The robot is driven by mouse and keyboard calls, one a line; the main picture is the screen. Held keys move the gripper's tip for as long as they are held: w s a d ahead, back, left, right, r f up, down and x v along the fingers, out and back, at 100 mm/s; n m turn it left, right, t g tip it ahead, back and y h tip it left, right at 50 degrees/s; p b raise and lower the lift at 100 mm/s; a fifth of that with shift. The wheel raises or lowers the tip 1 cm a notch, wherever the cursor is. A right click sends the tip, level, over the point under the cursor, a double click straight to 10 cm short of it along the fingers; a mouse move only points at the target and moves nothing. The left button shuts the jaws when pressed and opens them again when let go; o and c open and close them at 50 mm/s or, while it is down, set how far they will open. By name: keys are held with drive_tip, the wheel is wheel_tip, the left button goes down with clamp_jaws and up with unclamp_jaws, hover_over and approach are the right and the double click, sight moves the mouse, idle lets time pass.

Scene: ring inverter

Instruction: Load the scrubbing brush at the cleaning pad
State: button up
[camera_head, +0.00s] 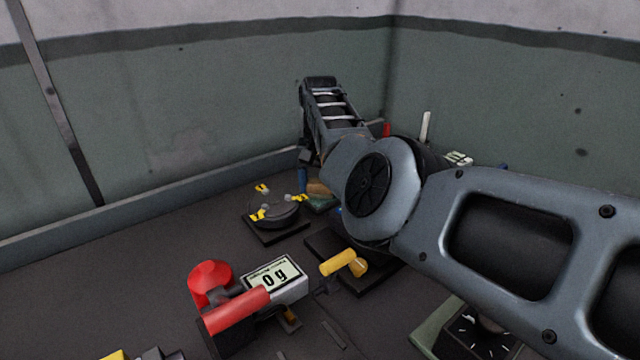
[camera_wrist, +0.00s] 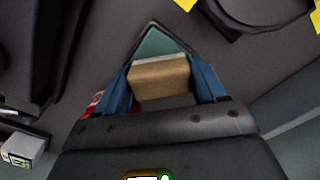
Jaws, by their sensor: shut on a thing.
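My gripper (camera_wrist: 162,68) is shut on the scrubbing brush, with one blue finger on each side of it. The brush (camera_wrist: 158,82) shows as a tan wooden block in the wrist view; its bristles are hidden. In the head view the brush (camera_head: 318,188) is a small tan patch beside a blue finger, under my arm. The green cleaning pad (camera_wrist: 165,42) lies just beyond and below the brush in the wrist view. It also shows as a green edge in the head view (camera_head: 322,205). I cannot tell whether brush and pad touch.
A round dark fixture with yellow clamps (camera_head: 274,212) stands left of the pad. Walls (camera_head: 200,110) close off the back. The left floor area is clear.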

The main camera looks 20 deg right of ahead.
sight(320, 182)
drive_tip(key=shift+f, duration=0.1)
drive_tip(key=shift+r+p, duration=3.1)
drive_tip(key=shift+r, duration=0.5)
